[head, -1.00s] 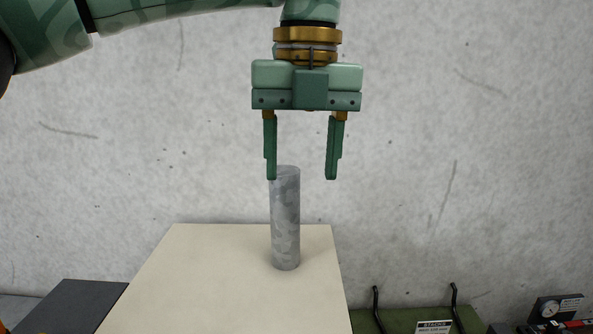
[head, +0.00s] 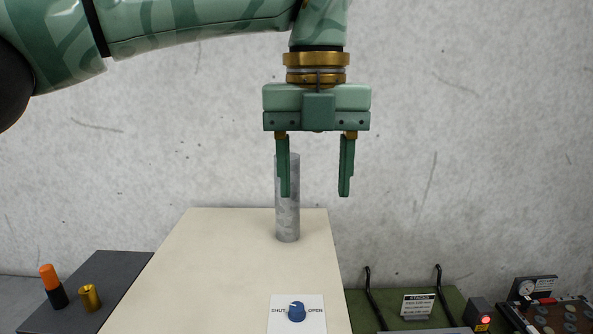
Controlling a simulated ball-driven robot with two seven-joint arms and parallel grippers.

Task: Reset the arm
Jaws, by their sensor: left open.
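My left gripper (head: 315,195) hangs fingers-down from the arm that comes in from the upper left. Its two green fingers are apart, with nothing between them but the wall behind and a part of the cylinder's edge. A grey mottled cylinder (head: 288,220) stands upright near the far end of the cream table (head: 210,270). The left finger overlaps the cylinder's upper part in the head view and hides some of it. Whether they touch cannot be told. My right gripper is out of view.
A blue knob (head: 297,312) on a white SHUT/OPEN plate sits at the table's front. An orange-and-black piece (head: 53,286) and a brass piece (head: 90,298) stand on a dark surface at left. Black hooks, a sign (head: 417,306), a red-lit box (head: 478,314) and a gauge panel (head: 533,289) stand at right.

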